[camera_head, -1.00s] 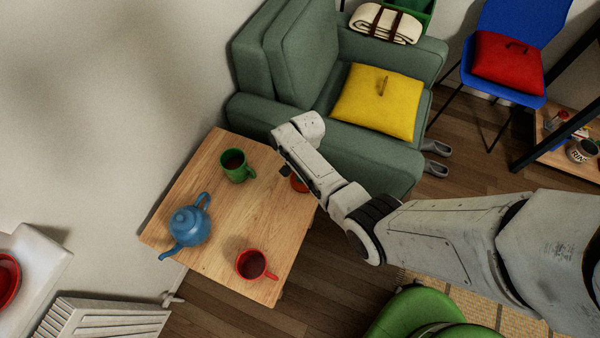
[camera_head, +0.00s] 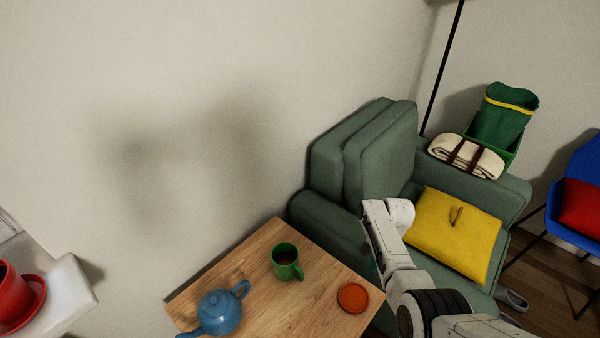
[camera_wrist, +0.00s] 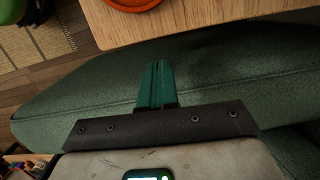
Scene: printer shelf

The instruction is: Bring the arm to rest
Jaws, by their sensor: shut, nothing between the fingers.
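My gripper (camera_wrist: 157,88) shows in the wrist view with its teal fingers together and nothing between them. It is above the dark green armchair (camera_wrist: 60,100), just off the edge of the wooden table (camera_wrist: 190,25). In the head view my arm comes in from the lower right, its end between the table (camera_head: 265,313) and the yellow cushion (camera_head: 452,235) on the armchair (camera_head: 335,215). The fingers are mostly hidden there behind the wrist.
On the table are a blue teapot (camera_head: 220,312), a green mug (camera_head: 285,262) and an orange saucer (camera_head: 352,298). A rolled blanket (camera_head: 465,157) and a green box lie on the armchair's far side. A red cup (camera_head: 12,290) stands at left. A blue chair (camera_head: 565,205) stands at right.

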